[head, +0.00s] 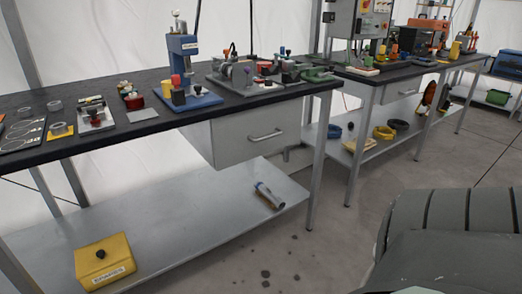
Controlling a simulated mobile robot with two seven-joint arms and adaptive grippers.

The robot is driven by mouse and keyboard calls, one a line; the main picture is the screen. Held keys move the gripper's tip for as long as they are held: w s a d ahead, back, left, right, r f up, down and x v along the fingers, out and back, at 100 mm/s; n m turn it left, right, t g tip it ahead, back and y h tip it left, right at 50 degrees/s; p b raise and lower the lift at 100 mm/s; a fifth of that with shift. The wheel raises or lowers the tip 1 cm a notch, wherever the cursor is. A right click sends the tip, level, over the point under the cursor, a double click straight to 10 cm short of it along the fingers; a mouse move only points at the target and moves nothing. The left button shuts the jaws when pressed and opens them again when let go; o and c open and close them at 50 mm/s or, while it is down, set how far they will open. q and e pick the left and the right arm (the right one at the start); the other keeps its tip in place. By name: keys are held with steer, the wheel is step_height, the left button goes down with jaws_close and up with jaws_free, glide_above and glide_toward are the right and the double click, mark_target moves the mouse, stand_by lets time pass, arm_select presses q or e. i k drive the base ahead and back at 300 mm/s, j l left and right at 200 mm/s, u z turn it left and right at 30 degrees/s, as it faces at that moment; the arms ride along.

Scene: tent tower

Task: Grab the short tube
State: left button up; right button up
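A slim grey-blue tube (269,195) with darker ends lies on its side on the lower metal shelf of the near bench, near its right end. Small grey ring-like pieces stand on the bench top at the left: one grey ring (54,105), and another on a yellow plate (58,129). I cannot tell for sure which of these is the short tube. Neither of my grippers is in view.
A yellow box (104,262) with a black knob stands on the lower shelf (190,222) at the left. A grey drawer (250,132) hangs above the shelf. A bench leg (319,160) stands right of the tube. A blue press (184,65) and several tools crowd the black bench top.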

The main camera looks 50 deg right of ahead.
mark_target(269, 194)
steer(key=k+l+u, duration=0.1)
steer(key=l, duration=0.25)
steer(key=k+l+u, duration=0.15)
steer(key=l, duration=0.2)
steer(key=k+l+u, duration=0.1)
steer(key=l, duration=0.25)
steer(key=k+l, duration=0.3)
steer(key=l, duration=0.2)
steer(key=k+l+u, duration=0.15)
steer(key=k+l, duration=0.2)
steer(key=l, duration=0.2)
